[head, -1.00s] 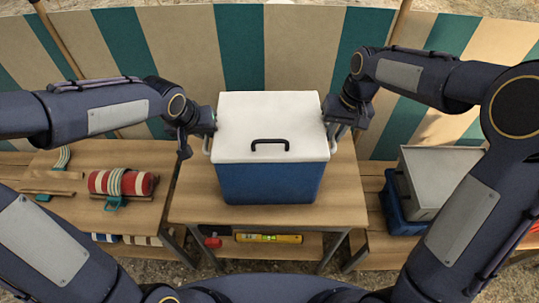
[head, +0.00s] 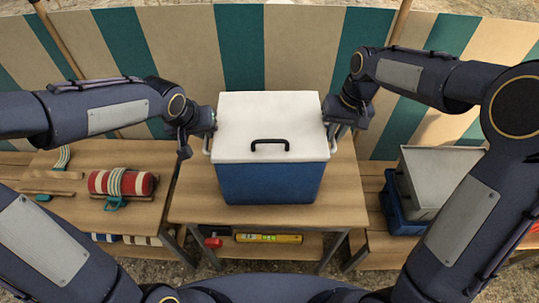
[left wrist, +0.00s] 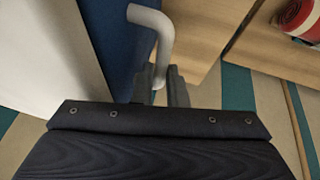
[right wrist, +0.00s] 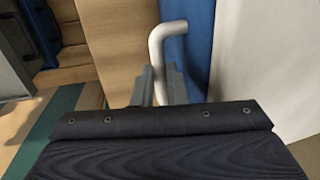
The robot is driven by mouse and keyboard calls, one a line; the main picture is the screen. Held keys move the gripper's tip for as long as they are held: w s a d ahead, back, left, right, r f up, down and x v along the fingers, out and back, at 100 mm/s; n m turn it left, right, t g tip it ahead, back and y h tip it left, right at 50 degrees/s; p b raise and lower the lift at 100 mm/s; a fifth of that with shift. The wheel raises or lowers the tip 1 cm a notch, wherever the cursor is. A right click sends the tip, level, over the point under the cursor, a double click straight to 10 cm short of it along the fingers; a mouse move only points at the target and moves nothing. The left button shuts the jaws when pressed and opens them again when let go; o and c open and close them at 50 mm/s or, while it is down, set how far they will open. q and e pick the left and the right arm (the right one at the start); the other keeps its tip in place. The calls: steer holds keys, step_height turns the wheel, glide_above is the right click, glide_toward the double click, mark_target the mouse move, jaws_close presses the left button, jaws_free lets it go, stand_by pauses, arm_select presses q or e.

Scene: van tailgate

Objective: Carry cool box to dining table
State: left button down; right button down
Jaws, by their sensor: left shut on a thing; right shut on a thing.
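The cool box (head: 268,182) has a blue body, a white lid and a black lid handle. It stands upright on the wooden table in the middle of the head view. My left gripper (head: 208,130) is at its left side, shut on the pale side handle (left wrist: 150,30), which shows in the left wrist view. My right gripper (head: 333,122) is at its right side, shut on the other side handle (right wrist: 165,38), which shows in the right wrist view. The fingertips (left wrist: 160,85) close around the bar in the left wrist view. Which table is the dining table is unclear.
The wooden table (head: 345,195) has a lower shelf with a yellow tool (head: 268,238) and a red item. A left table (head: 130,160) holds a red-striped roll (head: 122,183). At right are grey and blue crates (head: 440,175). A striped windbreak (head: 290,50) stands behind.

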stand_by(0.3)
